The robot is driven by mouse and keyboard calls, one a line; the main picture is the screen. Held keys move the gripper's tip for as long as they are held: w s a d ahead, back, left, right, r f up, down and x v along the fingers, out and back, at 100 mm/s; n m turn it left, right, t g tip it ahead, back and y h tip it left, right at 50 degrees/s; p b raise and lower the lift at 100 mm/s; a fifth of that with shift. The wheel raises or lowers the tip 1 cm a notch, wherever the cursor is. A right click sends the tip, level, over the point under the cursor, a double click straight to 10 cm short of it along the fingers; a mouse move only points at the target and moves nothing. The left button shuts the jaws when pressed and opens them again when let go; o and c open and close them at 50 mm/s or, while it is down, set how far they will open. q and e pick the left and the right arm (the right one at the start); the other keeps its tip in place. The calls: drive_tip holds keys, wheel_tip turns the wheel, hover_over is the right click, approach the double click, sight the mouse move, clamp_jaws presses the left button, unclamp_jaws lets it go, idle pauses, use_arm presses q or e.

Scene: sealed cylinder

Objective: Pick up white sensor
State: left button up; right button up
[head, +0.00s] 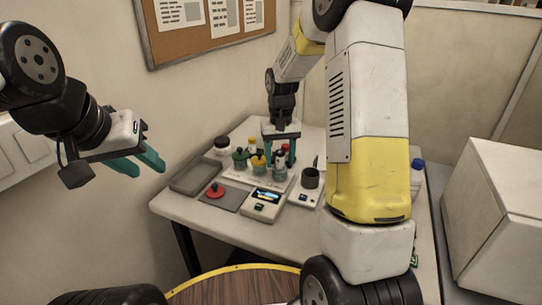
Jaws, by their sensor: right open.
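I cannot tell for certain which item is the white sensor. A small white device with a lit blue display (267,196) stands near the table's front edge. A second white device (303,198) to its right carries a dark cup (311,178). My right gripper (279,158) points down over the group of small bottles (257,163) behind the display device. Its teal fingers are apart, and I see nothing clearly held between them. My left gripper (150,170) is in the air left of the table, with its teal fingers apart and empty.
My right arm hides the table's right part. A blue-capped bottle (417,166) and a large white box (500,220) are further right.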

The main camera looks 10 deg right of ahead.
drive_tip(key=shift+c, duration=0.2)
clamp_jaws()
